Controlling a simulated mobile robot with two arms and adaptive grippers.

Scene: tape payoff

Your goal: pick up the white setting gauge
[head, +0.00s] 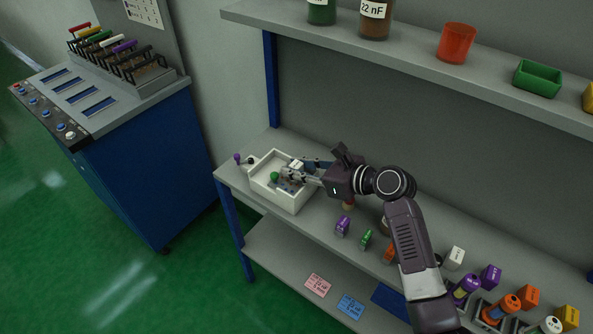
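My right gripper (300,170) reaches in from the right over a white open tray (262,191) on the bench. A small white block (296,164) with a dark mark shows at its fingertips; it may be the white setting gauge. The fingers look a little apart, with the block at or between them. I cannot tell whether they grip it, or whether it touches the tray. A green ball (274,176) shows in the tray beside the fingers. My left gripper is not in view.
Purple (343,225) and green (367,238) labelled pieces stand on the bench right of the tray. A white labelled block (456,256) stands farther right, near several coloured ones. An upper shelf (410,68) holds jars and bins. A blue cabinet (140,165) stands left.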

